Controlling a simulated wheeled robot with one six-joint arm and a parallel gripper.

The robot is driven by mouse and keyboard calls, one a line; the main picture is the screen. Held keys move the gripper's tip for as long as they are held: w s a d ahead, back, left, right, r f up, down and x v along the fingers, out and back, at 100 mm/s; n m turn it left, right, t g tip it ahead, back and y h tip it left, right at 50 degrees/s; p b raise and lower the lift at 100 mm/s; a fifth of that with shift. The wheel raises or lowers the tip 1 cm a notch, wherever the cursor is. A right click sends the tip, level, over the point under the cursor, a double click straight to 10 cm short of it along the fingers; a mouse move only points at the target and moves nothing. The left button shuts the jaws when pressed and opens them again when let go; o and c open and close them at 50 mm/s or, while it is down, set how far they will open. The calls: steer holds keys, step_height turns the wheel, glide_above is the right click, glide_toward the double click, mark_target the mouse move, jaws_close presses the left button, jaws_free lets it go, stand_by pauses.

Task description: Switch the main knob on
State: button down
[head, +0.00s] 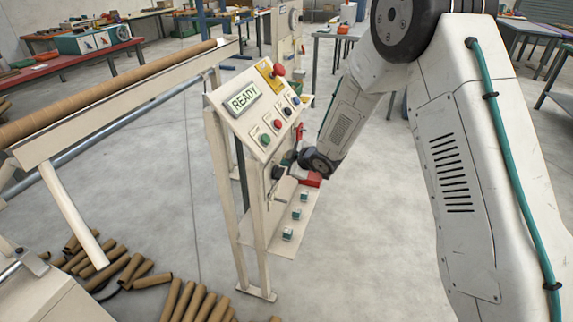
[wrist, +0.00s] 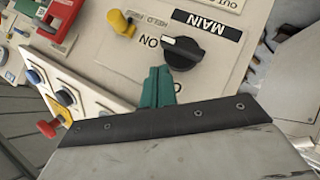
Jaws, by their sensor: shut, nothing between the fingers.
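The main knob (wrist: 183,52) is a black rotary switch on a pale panel, beside a black MAIN label (wrist: 207,22) in the wrist view. A white mark on its handle lies at the left side, toward the letters ON printed there. My gripper (wrist: 158,82) has green fingers that are closed together and empty. In the picture, the fingertips are just below and left of the knob; I cannot tell whether they touch it. In the head view I cannot make out the knob or the fingertips near the end of my arm.
A yellow knob (wrist: 123,22) and a red part (wrist: 62,22) are near the main knob. The upper control panel (head: 262,137) carries a READY display (head: 243,97), buttons and a red mushroom button (head: 279,70). Cardboard tubes (head: 193,302) lie on the floor at the left.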

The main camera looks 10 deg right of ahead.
steer(key=s+d+r, duration=0.3)
steer(key=d+r, duration=0.3)
steer(key=r, duration=0.5)
steer(key=shift+s+d, duration=0.15)
steer(key=s+d+f+m+g+h, duration=0.1)
steer(key=s+d+f+m+h, duration=0.25)
steer(key=d, duration=0.25)
steer(key=s+d+r+m+g+h, duration=0.3)
steer(key=s+d+r+m+h, duration=0.15)
steer(key=s+d, duration=0.4)
steer(key=s+a+r+m+g, duration=0.1)
steer(key=s+r, duration=0.3)
steer(key=s, duration=0.7)
steer(key=s+a+r+m+g+y, duration=0.1)
steer(key=s+r+m, duration=0.3)
steer(key=s, duration=0.7)
steer(key=s+a+r+m+g+y, duration=0.1)
steer(key=s+r, duration=0.4)
steer(key=s, duration=0.6)
steer(key=shift+a+r+m+g, duration=0.15)
steer(key=shift+a+m+g, duration=0.25)
steer(key=shift+m, duration=0.4)
